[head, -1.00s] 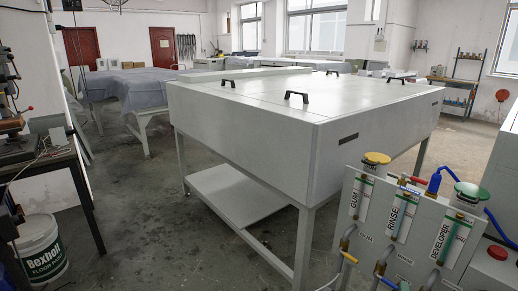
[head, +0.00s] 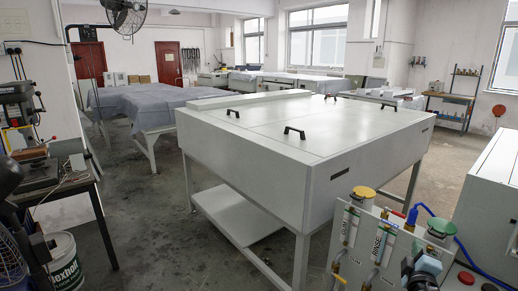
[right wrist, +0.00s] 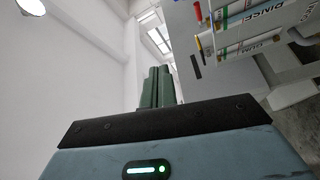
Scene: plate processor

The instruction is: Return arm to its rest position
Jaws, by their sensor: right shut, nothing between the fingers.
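My right gripper (head: 408,268) shows at the lower right of the head view, in front of the plate processor's control panel (head: 338,238). It covers the area of the developer tube. In the right wrist view its two green fingers (right wrist: 158,87) are together, with nothing between them. They point up towards a white wall and window, apart from the panel. The panel's labelled tubes (right wrist: 245,48) show sideways at upper right there. My left gripper is not in view.
A large white table-like unit (head: 270,165) with black handles fills the middle. A bench with a drill press (head: 18,115) and a paint bucket (head: 65,262) stand left. Floor between is open.

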